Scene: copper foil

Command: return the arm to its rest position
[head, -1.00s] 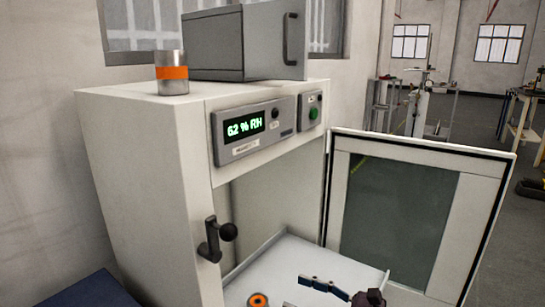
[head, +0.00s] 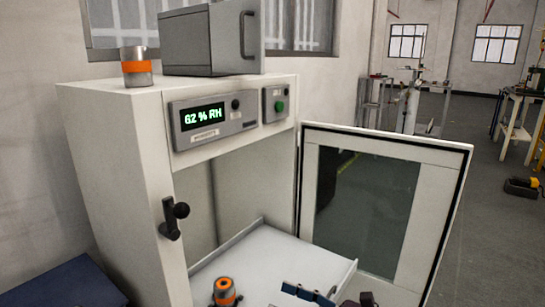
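The end of one arm, which I take to be my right gripper (head: 308,294), shows at the bottom edge, over the front of the white tray. I see blue finger parts and a dark joint to their right. The rest is cut off by the frame, and I cannot tell whether the fingers are open or shut. I see nothing held in them. My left gripper is not in view. An orange and dark round piece (head: 224,292) stands on the tray to the left of the gripper, apart from it.
A white cabinet (head: 115,170) with a humidity display (head: 203,117) stands open. Its windowed door (head: 430,170) is swung out to the right. The white tray (head: 265,255) extends from its opening. A grey box (head: 200,42) and an orange-banded cylinder (head: 136,67) sit on top.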

